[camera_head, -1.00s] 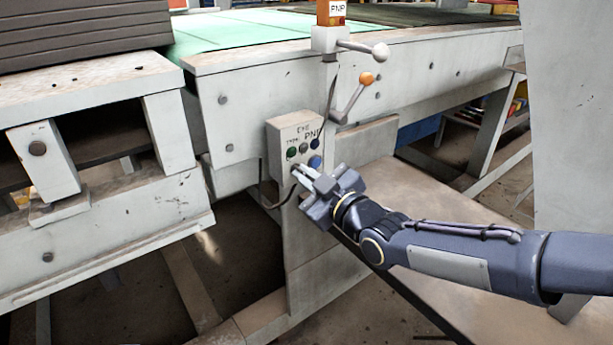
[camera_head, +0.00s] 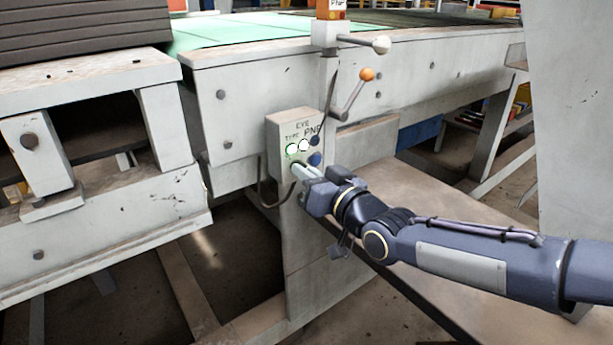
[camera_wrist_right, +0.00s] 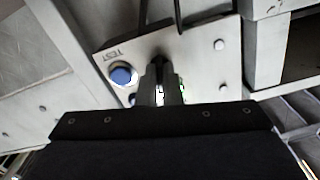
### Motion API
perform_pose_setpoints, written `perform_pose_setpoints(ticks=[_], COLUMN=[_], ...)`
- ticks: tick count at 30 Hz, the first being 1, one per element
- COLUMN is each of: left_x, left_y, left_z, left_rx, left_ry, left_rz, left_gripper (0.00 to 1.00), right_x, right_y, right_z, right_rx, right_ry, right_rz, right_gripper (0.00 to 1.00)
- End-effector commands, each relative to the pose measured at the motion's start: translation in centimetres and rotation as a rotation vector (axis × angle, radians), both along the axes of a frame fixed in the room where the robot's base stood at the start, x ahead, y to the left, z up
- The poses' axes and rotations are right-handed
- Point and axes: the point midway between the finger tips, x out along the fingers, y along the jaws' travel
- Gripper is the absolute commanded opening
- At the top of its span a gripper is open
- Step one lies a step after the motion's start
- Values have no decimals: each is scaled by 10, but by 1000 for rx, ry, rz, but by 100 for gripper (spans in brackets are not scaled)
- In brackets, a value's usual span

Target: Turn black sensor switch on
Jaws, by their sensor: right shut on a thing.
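The grey control box (camera_head: 283,126) hangs on the side of the machine frame. A lit green lamp (camera_head: 291,150) and a lit white lamp (camera_head: 303,145) are on its face, with a dark blue button (camera_head: 315,141) and a blue button (camera_head: 315,159). My right gripper (camera_head: 300,171) is at the lower left of the face. In the right wrist view its fingers (camera_wrist_right: 160,84) are shut on the black switch (camera_wrist_right: 158,54), mostly hidden between them. The blue button marked TEST (camera_wrist_right: 123,75) is beside the fingers, apart from them. My left gripper is not in view.
Levers with a white knob (camera_head: 381,45) and an orange knob (camera_head: 367,75) stick out above the box. A dark cable (camera_head: 263,190) loops below it. The machine frame (camera_head: 240,95) and a post (camera_head: 575,110) stand on either side of my right arm.

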Motion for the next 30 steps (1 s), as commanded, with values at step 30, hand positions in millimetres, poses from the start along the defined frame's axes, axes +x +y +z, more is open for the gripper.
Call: perform_pose_setpoints(ticks=[30], left_x=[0], left_y=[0], left_z=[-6], left_rx=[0], left_ry=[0], left_rz=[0], left_gripper=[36], right_x=[0], right_y=[0], right_z=[-1], right_rx=[241], right_ry=[178], right_rz=[0], right_gripper=[0])
